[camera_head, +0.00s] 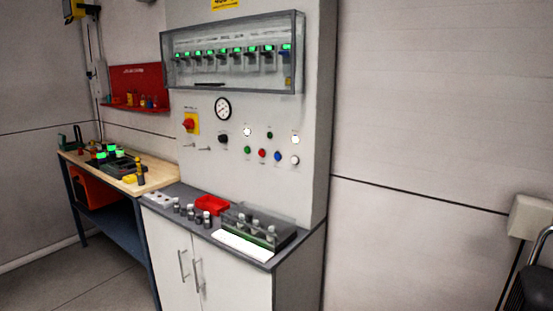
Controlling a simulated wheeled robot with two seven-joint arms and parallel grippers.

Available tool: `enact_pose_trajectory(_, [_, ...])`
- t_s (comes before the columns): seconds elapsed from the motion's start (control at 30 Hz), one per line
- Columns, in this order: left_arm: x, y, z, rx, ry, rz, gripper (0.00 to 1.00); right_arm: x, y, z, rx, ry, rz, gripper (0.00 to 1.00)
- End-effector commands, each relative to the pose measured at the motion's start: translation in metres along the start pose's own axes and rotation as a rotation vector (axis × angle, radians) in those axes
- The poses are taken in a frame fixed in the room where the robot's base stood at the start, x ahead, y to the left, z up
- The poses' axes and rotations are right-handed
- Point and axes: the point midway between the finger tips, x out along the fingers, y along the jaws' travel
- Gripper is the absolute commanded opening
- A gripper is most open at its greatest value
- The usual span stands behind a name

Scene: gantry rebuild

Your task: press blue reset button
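The blue button (277,156) is small and round. It sits in the lower row of the grey control panel (206,153), just right of a red button (262,153) and left of a white round button or lamp (295,160). Nothing covers it or touches it. It is too small to tell whether it is pressed in. Neither of my grippers is in view.
A grey counter (225,230) with a red bin (212,204), several small cylinders and a clear-walled tray (262,228) juts out below the panel. A breaker box (232,55) hangs above. A wooden workbench (117,180) stands left. Floor shows at lower left.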

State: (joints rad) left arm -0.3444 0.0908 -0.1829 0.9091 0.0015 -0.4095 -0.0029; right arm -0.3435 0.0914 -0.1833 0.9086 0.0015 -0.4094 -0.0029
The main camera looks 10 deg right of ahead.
Motion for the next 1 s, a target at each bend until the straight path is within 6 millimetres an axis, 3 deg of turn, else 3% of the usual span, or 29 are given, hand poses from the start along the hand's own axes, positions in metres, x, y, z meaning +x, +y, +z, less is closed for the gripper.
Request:
enact_pose_trajectory(0.03, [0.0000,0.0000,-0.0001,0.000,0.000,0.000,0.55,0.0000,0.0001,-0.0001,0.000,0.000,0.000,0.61])
enact_pose_trajectory(0.33, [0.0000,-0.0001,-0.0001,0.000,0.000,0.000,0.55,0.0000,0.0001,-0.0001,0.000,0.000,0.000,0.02])
enact_pose_trajectory(1.0, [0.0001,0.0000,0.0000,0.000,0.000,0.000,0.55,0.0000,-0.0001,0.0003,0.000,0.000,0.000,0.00])
